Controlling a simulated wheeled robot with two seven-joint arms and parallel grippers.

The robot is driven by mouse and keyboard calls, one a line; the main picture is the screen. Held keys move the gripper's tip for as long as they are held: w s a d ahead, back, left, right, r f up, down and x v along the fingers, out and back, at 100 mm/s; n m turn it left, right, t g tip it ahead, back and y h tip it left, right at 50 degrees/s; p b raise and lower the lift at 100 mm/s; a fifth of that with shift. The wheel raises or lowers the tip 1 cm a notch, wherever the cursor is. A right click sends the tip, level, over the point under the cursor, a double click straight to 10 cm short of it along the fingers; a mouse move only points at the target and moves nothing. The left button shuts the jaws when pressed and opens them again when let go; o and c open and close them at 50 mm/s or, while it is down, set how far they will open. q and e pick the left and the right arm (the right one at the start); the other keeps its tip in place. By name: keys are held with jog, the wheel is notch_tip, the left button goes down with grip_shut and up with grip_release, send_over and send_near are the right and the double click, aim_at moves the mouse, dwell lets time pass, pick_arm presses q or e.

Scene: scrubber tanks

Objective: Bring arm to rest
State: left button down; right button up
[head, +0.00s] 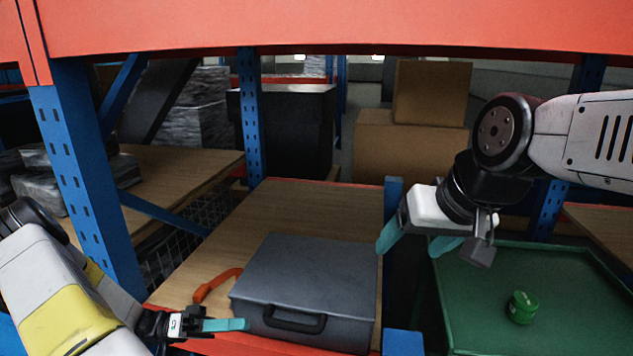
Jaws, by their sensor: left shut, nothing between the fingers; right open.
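My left arm comes in from the lower left. Its gripper (228,324) is shut and empty, with teal fingers level and pointing right, in front of the grey case (309,279). Whether the fingers touch the case, I cannot tell. My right arm comes in from the right, and its gripper (420,245) is open and empty. Its teal fingers point down, apart from each other, above the left edge of the green tray (603,312).
The grey case with a black handle lies on a wooden shelf (300,205). An orange strap-like thing (216,284) lies left of it. A green round thing (522,307) stands in the tray. A blue post (85,170) and red beam (330,25) frame the shelf. Cardboard boxes (410,145) stand behind.

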pick_arm(q)
jog(key=s+d+r+n+t+y, duration=0.2)
jog(key=r+n+t+y, duration=0.1)
jog(key=r+y, duration=0.6)
jog(key=s+d+r+n+t+y, duration=0.2)
jog(key=r+y, duration=0.7)
jog(key=r, duration=0.7)
jog(key=s+n+t, duration=0.1)
jog(key=n+t, duration=0.1)
jog(key=shift+s+d+r+t, duration=0.15)
jog(key=shift+s+t, duration=0.05)
jog(key=shift+t, duration=0.1)
